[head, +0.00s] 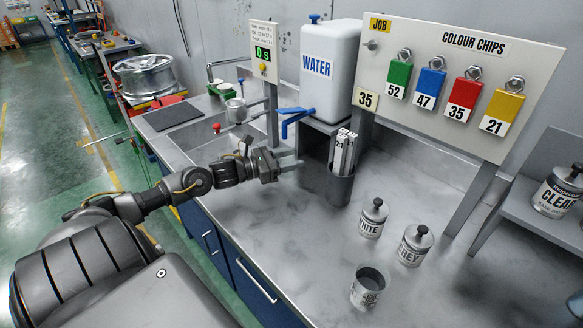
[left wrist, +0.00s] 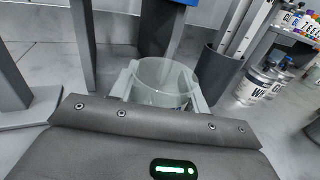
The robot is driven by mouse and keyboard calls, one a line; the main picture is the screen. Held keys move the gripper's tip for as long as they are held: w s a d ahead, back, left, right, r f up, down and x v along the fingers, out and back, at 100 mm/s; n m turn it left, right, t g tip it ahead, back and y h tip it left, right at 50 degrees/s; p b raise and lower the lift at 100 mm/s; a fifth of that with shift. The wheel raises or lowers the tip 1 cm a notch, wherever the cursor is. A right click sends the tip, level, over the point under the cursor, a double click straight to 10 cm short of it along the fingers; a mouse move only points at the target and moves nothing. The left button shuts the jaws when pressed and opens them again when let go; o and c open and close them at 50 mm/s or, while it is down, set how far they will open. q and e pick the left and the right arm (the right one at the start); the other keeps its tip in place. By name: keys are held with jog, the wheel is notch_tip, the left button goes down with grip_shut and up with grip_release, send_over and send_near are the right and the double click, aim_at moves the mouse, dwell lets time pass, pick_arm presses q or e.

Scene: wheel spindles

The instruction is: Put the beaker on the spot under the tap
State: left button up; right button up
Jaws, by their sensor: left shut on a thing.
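My left gripper (head: 291,162) is shut on the clear beaker, which shows between its fingers in the left wrist view (left wrist: 165,78). The beaker looks upright, its open rim facing the camera. In the head view the beaker is too clear to make out. The gripper is above the grey worktop, below and close to the blue tap (head: 297,118) of the white water tank (head: 331,75). I cannot make out a marked spot under the tap. My right gripper is in neither view.
A dark pot of white strips (head: 340,186) stands just right of my left gripper. WHITE (head: 372,219) and GREY (head: 414,246) tins and an open can (head: 369,289) stand nearer. The timer post (head: 271,105) is behind the gripper.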

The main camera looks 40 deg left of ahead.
pick_arm(q)
jog(key=shift+f+p, duration=0.6)
jog(key=shift+f, duration=1.1)
jog(key=shift+f, duration=0.1)
jog(key=shift+f+b, duration=0.15)
jog(key=shift+b, duration=0.15)
jog(key=o, duration=0.9)
jog(key=shift+o, duration=0.2)
jog(key=shift+r, duration=0.2)
jog(key=v, duration=1)
jog(key=shift+s+f+b, duration=0.1)
jog(key=shift+s+b, duration=0.1)
jog(key=shift+b, duration=0.15)
jog(key=shift+v, duration=0.8)
